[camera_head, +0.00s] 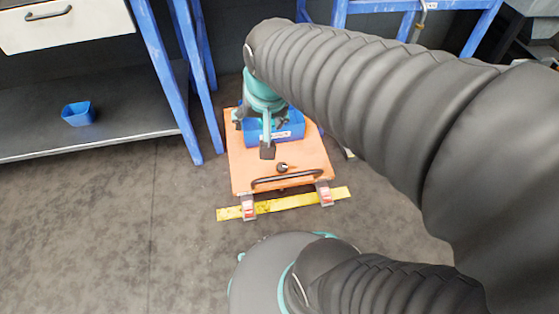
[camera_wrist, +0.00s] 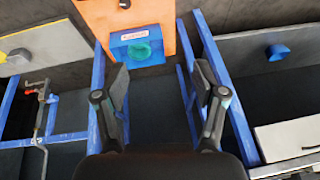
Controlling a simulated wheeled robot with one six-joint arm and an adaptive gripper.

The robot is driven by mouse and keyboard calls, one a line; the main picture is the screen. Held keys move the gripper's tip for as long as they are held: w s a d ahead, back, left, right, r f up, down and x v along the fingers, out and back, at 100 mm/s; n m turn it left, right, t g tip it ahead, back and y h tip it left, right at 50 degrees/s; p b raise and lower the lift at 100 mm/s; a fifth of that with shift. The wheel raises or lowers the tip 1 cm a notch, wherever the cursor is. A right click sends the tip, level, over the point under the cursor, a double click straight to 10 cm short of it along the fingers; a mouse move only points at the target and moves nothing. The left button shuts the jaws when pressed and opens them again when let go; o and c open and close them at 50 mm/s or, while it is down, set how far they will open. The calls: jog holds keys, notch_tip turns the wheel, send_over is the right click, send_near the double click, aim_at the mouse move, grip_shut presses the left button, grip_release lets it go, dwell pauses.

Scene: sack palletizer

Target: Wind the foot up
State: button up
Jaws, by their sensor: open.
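No part is plainly a foot to wind up. A crank-like bent rod with a red part (camera_wrist: 36,88) shows at the left of the wrist view, by a blue frame; a grey rod on the blue frame at the top of the head view (camera_head: 421,22) may be the same. An orange cart (camera_head: 245,172) carries a small black knob (camera_head: 281,166) near its front edge; the knob also shows at the top of the wrist view (camera_wrist: 124,3). My gripper (camera_wrist: 160,88) is open and empty. In the head view it hangs over the cart, partly hidden by my arm.
A blue bin (camera_head: 290,133) sits on the cart; a teal round thing (camera_wrist: 140,50) shows in it. The cart's front wheels have red parts (camera_head: 248,210), by a yellow floor strip (camera_head: 280,206). A bench shelf (camera_head: 130,120) with a blue box (camera_head: 78,114) stands left. Floor is clear at lower left.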

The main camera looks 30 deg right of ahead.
jog(key=w+d+f+m+g+p, duration=0.1)
jog(key=w+d+f+m, duration=0.1)
jog(key=w+m, duration=0.15)
jog(key=w+d+f+m+p, duration=0.1)
jog(key=w+d+f+m, duration=0.15)
jog(key=w, duration=0.25)
jog(key=m+g+p, duration=0.4)
jog(key=m+p, duration=0.1)
jog(key=m, duration=1)
send_over(282, 167)
notch_tip(282, 167, down, 25)
notch_tip(282, 167, down, 14)
jog(key=shift+w+r+b, duration=0.1)
jog(key=shift+r+b, duration=0.15)
jog(key=shift+b, duration=0.1)
jog(key=c, duration=1.1)
